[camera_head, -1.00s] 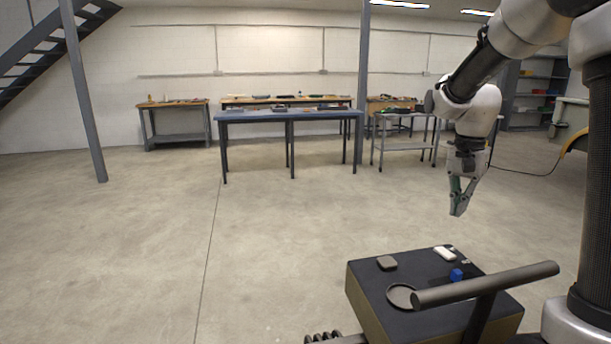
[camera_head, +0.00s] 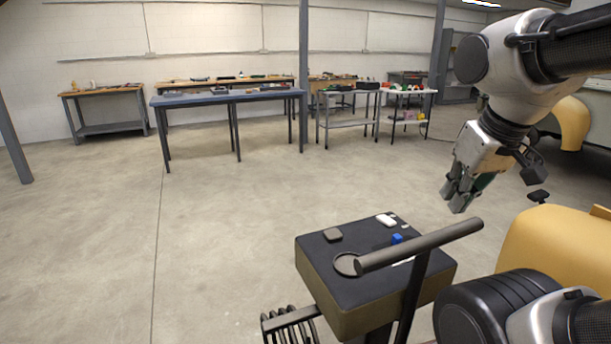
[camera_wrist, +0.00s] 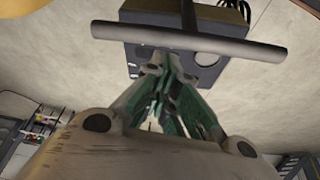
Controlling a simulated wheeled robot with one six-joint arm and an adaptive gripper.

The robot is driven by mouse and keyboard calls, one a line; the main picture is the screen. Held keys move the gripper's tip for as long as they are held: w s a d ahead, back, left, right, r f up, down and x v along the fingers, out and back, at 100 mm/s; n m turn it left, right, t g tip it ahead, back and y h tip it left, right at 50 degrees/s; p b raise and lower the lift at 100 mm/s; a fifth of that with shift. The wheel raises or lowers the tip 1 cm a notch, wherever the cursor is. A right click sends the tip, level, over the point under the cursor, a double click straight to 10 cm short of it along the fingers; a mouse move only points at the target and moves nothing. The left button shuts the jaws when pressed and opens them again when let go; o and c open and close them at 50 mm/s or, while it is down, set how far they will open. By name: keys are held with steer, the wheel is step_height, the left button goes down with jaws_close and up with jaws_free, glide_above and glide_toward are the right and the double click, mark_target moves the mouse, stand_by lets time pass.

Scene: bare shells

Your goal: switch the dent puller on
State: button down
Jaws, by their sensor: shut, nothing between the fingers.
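The dent puller appears to be the box-shaped unit (camera_head: 350,322) with a dark top panel, low in the head view. Its top carries a grey block (camera_head: 333,234), a round recess or dial (camera_head: 347,263), a small blue part (camera_head: 397,239) and a white part (camera_head: 386,220). A dark handle bar (camera_head: 425,244) crosses above the panel. My gripper (camera_head: 457,203) is shut and empty, above and to the right of the unit, apart from it. In the wrist view my gripper (camera_wrist: 165,68) points toward the unit (camera_wrist: 205,72), whose panel is partly hidden by the bar (camera_wrist: 185,40) and fingers.
Coiled dark hose or cable (camera_head: 288,325) hangs at the unit's left front. A yellow body panel (camera_head: 560,245) is close on the right. A blue-topped table (camera_head: 225,98) and other benches stand at the back. Open floor (camera_head: 220,225) lies to the left.

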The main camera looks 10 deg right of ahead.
mark_target(386, 219)
steer(key=shift+w+f+g, duration=0.35)
steer(key=shift+f, duration=0.2)
steer(key=shift+w+f+g, duration=0.35)
steer(key=shift+f, duration=0.15)
steer(key=w+d+f+n+g, duration=0.15)
steer(key=w+g, duration=0.35)
steer(key=w, duration=2)
steer(key=shift+n, duration=0.35)
steer(key=f, duration=0.4)
steer(key=s+f, duration=0.1)
steer(key=f, duration=0.9)
steer(key=shift+s+f, duration=0.25)
steer(key=shift+s, duration=0.1)
steer(key=shift+f+t, duration=0.1)
steer(key=shift+t, duration=0.2)
